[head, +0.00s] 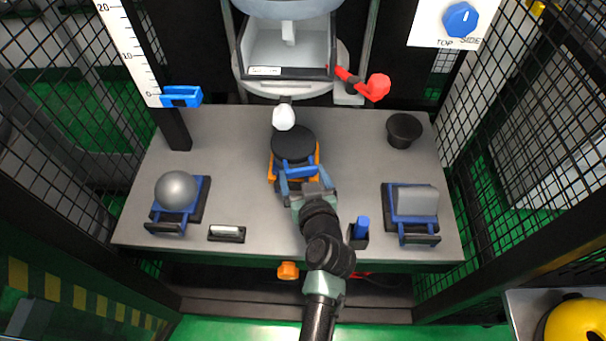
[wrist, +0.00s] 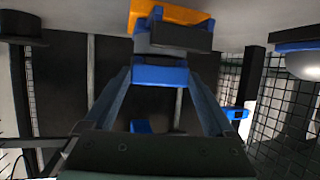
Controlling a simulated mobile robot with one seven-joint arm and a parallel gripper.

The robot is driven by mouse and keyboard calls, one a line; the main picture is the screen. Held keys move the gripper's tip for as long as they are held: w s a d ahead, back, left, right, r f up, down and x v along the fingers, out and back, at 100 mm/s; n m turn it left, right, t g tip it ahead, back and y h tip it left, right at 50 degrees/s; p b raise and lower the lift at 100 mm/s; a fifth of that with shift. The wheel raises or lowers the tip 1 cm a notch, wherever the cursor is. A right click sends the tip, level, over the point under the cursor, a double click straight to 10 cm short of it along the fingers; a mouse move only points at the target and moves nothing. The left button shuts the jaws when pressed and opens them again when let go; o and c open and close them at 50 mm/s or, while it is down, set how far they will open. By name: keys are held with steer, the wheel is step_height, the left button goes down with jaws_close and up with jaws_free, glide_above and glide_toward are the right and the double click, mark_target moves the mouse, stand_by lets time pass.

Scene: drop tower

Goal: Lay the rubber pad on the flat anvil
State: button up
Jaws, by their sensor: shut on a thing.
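The rubber pad (head: 293,141) looks like a round black disc with a blue tab (head: 297,167). It is at the table's middle, over the orange-edged seat (head: 272,170). The flat anvil is mostly hidden under it, so I cannot tell whether the pad touches it or is just above. My gripper (head: 299,180) is shut on the blue tab, on the near side of the disc. In the wrist view, the blue tab (wrist: 160,75) is between the fingers, with a dark block (wrist: 180,37) and the orange seat (wrist: 165,12) beyond; the disc does not clearly show there.
A ball-topped anvil (head: 175,189) stands left and a block-topped anvil (head: 416,200) right. A black round stand (head: 405,130) is back right. A white-tipped part (head: 284,117) is just behind the pad. A blue peg (head: 361,228) and a small dark tray (head: 227,233) are near the front edge.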

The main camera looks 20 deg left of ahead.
stand_by(0.6)
steer(key=o, duration=1.5)
steer(key=shift+f, duration=0.15)
steer(key=p+v, duration=0.2)
steer(key=v, duration=1.1)
steer(key=shift+d, duration=0.1)
